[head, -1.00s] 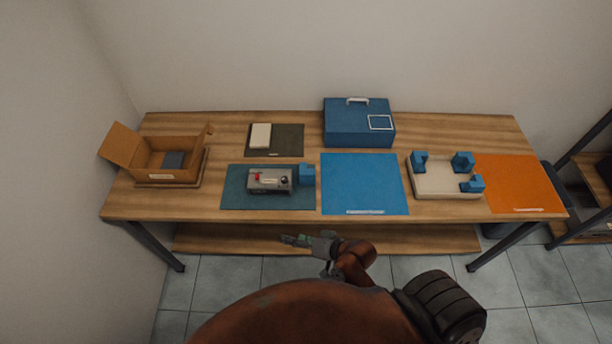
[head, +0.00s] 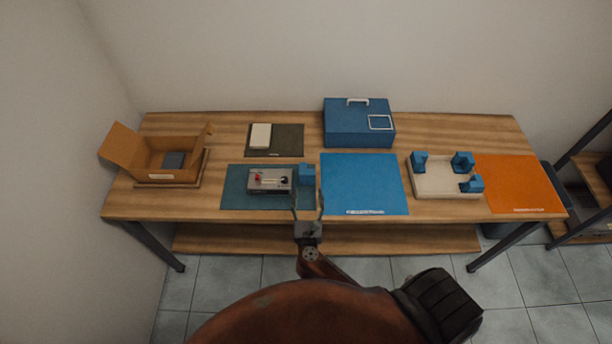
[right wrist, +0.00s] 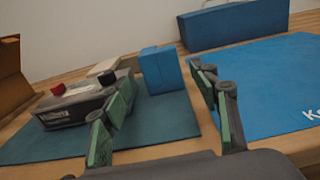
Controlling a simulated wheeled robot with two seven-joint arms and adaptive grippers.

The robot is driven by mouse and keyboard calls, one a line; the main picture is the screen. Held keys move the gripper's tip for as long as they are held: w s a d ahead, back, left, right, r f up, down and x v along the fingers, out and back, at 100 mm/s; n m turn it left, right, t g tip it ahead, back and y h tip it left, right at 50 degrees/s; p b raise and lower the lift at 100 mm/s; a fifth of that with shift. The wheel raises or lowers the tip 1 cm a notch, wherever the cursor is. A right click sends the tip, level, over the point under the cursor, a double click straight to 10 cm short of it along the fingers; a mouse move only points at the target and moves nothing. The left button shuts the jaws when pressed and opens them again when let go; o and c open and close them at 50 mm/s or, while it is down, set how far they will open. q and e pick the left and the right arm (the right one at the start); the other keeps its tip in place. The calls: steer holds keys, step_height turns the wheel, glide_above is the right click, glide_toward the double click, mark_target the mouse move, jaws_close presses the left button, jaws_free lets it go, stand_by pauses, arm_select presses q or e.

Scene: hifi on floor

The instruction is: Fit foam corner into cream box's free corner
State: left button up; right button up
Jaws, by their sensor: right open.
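A blue foam corner (head: 307,174) stands on the dark teal mat, beside the right end of a grey device; it also shows in the right wrist view (right wrist: 161,70). My right gripper (head: 308,197) is open and empty at the front edge of the table. Its fingers point toward the foam corner, which appears beyond and between the fingertips in the right wrist view. The cream box (head: 440,190) sits right of the blue mat. It has blue foam pieces at its back left, back right and front right corners; its front left corner is bare. My left gripper is not in view.
The grey device (head: 268,181) lies on the teal mat (head: 233,200). A blue mat (head: 363,184), orange mat (head: 520,185), blue case (head: 345,132), open cardboard box (head: 165,175) and white block (head: 261,135) share the table. The blue mat is clear.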

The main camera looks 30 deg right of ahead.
mark_target(307, 171)
steer(key=x, duration=0.7)
steer(key=shift+w+d+p, duration=0.15)
steer(key=shift+p, duration=0.2)
steer(key=x, duration=0.4)
steer(key=shift+w+f, duration=0.1)
steer(key=shift+w, duration=0.1)
steer(key=c, duration=0.7)
